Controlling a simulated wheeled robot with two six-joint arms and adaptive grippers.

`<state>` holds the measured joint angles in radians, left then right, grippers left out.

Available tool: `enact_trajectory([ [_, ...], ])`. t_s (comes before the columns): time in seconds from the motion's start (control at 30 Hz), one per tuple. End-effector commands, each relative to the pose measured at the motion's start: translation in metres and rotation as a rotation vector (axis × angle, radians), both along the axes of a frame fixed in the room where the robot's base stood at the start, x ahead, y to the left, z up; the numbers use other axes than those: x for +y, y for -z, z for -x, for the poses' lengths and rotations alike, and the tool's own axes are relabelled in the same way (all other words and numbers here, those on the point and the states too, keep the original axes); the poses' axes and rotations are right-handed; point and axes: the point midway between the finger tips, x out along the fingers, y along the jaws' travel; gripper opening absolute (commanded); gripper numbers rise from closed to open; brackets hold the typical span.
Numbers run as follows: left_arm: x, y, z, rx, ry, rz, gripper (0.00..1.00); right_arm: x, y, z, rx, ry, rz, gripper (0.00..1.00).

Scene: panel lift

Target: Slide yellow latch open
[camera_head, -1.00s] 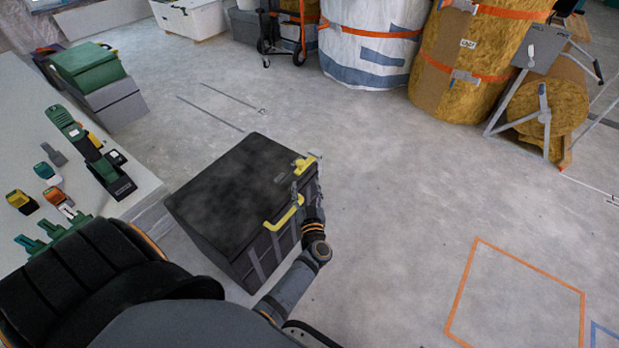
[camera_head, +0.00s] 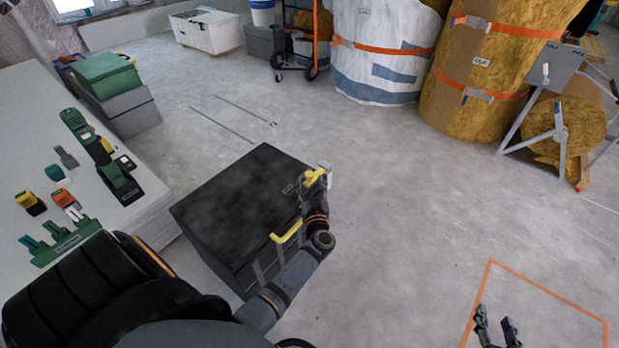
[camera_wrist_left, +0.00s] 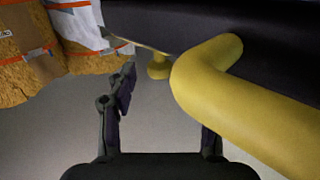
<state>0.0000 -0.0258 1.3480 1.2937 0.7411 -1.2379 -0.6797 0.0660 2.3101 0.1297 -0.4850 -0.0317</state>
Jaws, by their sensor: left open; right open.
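The black box (camera_head: 235,205) stands on the floor in the head view. A yellow latch piece (camera_head: 314,177) is at its far right top corner, and a bent yellow bar (camera_head: 287,233) is on its near right side. My left gripper (camera_head: 318,198) is beside the corner piece. In the left wrist view its fingers (camera_wrist_left: 165,110) are apart, with nothing clasped. A thick bent yellow bar (camera_wrist_left: 245,100) crosses close by the right finger, partly hiding it; contact is unclear. A small yellow knob (camera_wrist_left: 158,68) lies beyond. My right gripper (camera_head: 497,328) is open and empty at the lower right.
A white table (camera_head: 50,130) with several tools stands at the left. A green case (camera_head: 105,80) on grey boxes stands behind it. Wrapped rolls (camera_head: 385,50) and a reel stand (camera_head: 555,125) are at the back. The floor right of the box is clear.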

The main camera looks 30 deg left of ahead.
Motion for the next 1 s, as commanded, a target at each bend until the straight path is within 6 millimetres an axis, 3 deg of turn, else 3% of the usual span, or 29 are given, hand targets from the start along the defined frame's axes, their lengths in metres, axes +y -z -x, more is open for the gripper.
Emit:
enact_trajectory([
  [0.2,0.011,0.001,-0.013,-0.001,0.000,-0.001,0.52,-0.002,-0.050,-0.024,-0.215,0.009,0.006,0.41],
  [0.5,0.021,0.000,-0.025,-0.001,0.001,0.002,0.52,-0.004,-0.112,-0.037,-0.464,0.017,0.011,0.41],
  [0.7,0.024,0.000,-0.028,0.000,0.001,0.000,0.52,-0.004,-0.129,-0.039,-0.529,0.019,0.012,0.41],
  [0.97,0.024,0.000,-0.028,0.000,0.000,0.000,0.52,-0.004,-0.131,-0.039,-0.536,0.019,0.013,0.41],
  [1.0,0.024,0.000,-0.029,-0.001,0.000,0.001,0.46,-0.004,-0.131,-0.039,-0.536,0.019,0.013,0.41],
])
